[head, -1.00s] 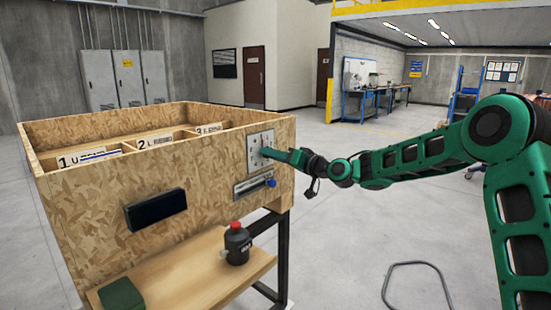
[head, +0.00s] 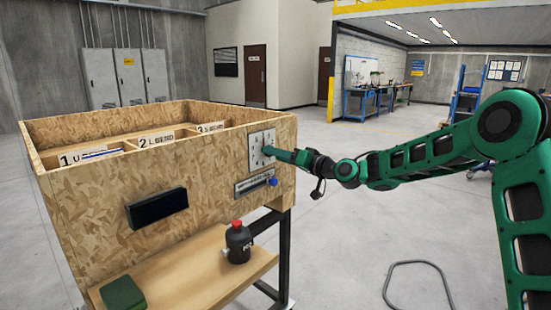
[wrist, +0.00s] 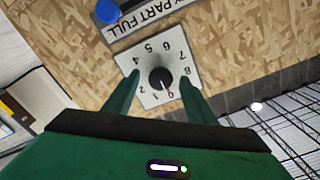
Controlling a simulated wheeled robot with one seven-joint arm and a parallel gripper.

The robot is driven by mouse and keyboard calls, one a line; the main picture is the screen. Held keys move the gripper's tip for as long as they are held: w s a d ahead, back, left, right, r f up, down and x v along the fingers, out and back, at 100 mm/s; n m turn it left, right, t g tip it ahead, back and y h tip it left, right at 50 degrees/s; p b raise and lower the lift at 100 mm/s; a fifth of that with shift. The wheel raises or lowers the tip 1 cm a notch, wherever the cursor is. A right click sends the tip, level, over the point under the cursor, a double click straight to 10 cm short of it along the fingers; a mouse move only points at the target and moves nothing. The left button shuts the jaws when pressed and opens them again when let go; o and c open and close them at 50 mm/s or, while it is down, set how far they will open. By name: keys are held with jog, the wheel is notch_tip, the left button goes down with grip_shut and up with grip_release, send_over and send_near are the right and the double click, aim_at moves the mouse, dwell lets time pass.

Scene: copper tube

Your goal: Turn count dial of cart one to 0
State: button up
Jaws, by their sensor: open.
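The wooden cart (head: 90,200) stands at left, with a white dial plate (head: 256,139) on its front near the right end. In the wrist view the plate (wrist: 153,50) is upside down, with digits around a black round knob (wrist: 162,76). A thin reddish mark shows at the knob's lower edge, pointing toward the digits near 0. My gripper (wrist: 159,80) is open. Its two green fingers stand on either side of the knob over the plate; I cannot tell whether they touch it. In the head view my gripper (head: 281,155) is at the plate and hides part of it.
Below the dial is a label slider with a blue knob (head: 273,182). A dark bottle with a red cap (head: 238,242) and a green box (head: 123,294) are on the lower shelf. A bent hose or bar (head: 420,265) lies on the floor. Floor to the right is open.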

jog(key=v, duration=0.9)
jog(key=shift+f, duration=0.15)
jog(key=shift+s, duration=0.1)
